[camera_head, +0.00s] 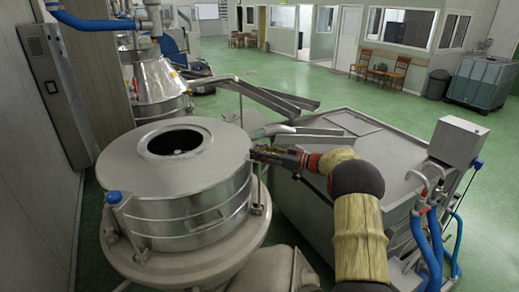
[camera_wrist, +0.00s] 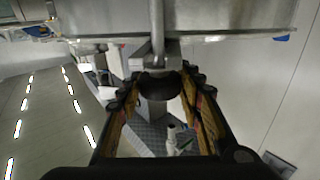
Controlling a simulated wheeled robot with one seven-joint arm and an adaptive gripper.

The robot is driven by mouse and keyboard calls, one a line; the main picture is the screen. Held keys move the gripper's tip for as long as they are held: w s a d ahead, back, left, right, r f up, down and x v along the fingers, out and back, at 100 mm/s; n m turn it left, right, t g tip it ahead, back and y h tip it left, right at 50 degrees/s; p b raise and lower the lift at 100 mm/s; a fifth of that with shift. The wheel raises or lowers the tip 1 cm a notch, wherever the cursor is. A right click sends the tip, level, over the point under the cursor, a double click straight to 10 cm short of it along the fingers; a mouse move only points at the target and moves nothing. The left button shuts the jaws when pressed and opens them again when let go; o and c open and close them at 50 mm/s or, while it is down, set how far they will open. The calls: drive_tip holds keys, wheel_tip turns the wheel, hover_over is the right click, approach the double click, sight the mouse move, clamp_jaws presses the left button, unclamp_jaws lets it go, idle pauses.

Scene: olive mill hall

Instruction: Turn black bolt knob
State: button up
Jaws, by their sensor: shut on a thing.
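The black bolt knob (camera_wrist: 160,84) shows in the wrist view as a dark rounded piece below a steel bolt stem (camera_wrist: 157,30). My gripper (camera_wrist: 161,80) has its two fingers on either side of it and is shut on it. In the head view my gripper (camera_head: 262,153) reaches from the right to the side of the round steel vessel (camera_head: 185,211), just below its lid. The knob is hidden there by the fingers. How far the knob is turned cannot be told.
The vessel's flat lid has a round dark opening (camera_head: 175,142). A blue knob (camera_head: 114,197) sits at its left front. A large steel tank (camera_head: 365,135) stands to the right, with a sloping chute (camera_head: 262,93) behind. Green floor (camera_head: 290,80) is open farther back.

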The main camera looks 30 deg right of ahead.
drive_tip(key=shift+f+n+g+y, duration=0.2)
drive_tip(key=shift+n+g+y, duration=0.3)
drive_tip(key=shift+y, duration=0.1)
drive_tip(key=o, duration=1.2)
drive_tip(key=shift+r, duration=0.1)
drive_tip(key=shift+c, duration=0.2)
drive_tip(key=shift+d, duration=0.1)
drive_tip(key=v, duration=1.1)
drive_tip(key=shift+s+d, duration=0.25)
drive_tip(key=shift+s, duration=0.05)
drive_tip(key=shift+c, duration=0.6)
